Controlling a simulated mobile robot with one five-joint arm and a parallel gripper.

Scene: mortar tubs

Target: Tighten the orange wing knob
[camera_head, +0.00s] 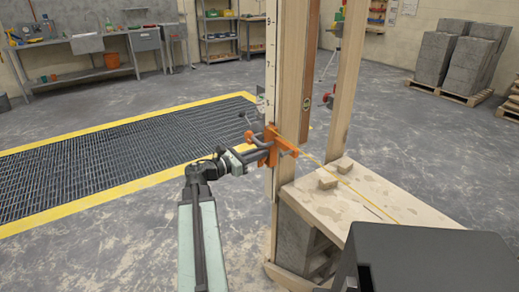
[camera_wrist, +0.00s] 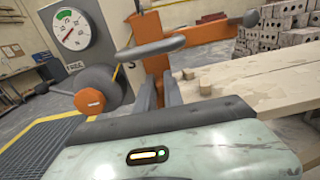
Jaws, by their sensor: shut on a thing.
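An orange clamp (camera_head: 284,146) sits around the tall wooden post, with grey bars sticking out on its left side. It also shows in the wrist view (camera_wrist: 205,29). My gripper (camera_head: 257,156) reaches it from the left. In the wrist view my gripper (camera_wrist: 158,88) has its two grey fingers close together on the orange wing knob (camera_wrist: 156,64), most of which is hidden between and behind them. A grey bar (camera_wrist: 150,48) crosses just above the fingertips. To the left is a dark round part with an orange cap (camera_wrist: 90,100).
A white dial gauge (camera_wrist: 70,33) stands close behind on the left. A wooden board (camera_head: 345,205) with small blocks lies right of the post. A yellow-edged floor grating (camera_head: 130,150) lies left. Stacked grey blocks (camera_head: 450,62) stand at the back right.

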